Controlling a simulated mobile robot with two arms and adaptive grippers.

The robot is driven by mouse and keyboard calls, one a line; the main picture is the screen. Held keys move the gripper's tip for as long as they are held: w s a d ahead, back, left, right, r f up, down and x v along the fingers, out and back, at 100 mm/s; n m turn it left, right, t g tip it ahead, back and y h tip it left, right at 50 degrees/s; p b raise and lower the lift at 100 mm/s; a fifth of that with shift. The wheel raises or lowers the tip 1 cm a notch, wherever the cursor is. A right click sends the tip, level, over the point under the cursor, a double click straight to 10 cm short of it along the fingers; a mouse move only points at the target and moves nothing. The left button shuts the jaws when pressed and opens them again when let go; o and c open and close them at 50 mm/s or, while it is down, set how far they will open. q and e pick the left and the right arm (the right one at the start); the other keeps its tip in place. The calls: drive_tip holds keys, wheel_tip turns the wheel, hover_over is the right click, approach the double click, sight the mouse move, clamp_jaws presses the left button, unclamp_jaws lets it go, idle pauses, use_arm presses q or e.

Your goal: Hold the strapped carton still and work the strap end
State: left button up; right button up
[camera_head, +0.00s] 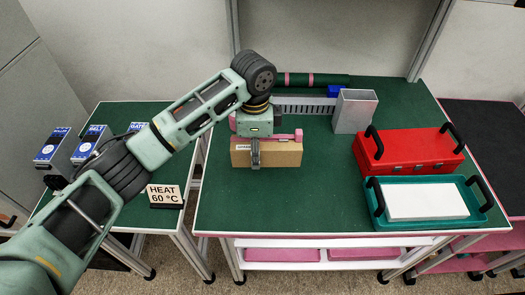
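A brown carton (285,155) stands on the green top of the middle table. A pink piece (298,134) shows along its top right, and another pink bit shows at its top left; I cannot tell whether these are the strap. My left arm reaches in from the left, and its gripper (256,152) points down over the carton's top. One dark finger lies over the carton's front face. The other finger is hidden, so I cannot see whether the gripper is closed on the carton. My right gripper is not in view.
A grey metal box (355,110) stands behind right of the carton. A red case (408,151) and a teal tray (475,218) with a white block (423,200) are at the right. A "HEAT 60 °C" sign (165,194) stands on the left table. The front middle is clear.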

use_arm(q)
drive_tip(key=shift+f, duration=0.1)
idle(0.3)
drive_tip(key=b, duration=0.1)
hover_over(256, 181)
drive_tip(key=shift+d+f, duration=0.1)
drive_tip(key=shift+f, duration=2.4)
drive_tip(key=shift+f+b, duration=0.95)
drive_tip(key=shift+f, duration=2)
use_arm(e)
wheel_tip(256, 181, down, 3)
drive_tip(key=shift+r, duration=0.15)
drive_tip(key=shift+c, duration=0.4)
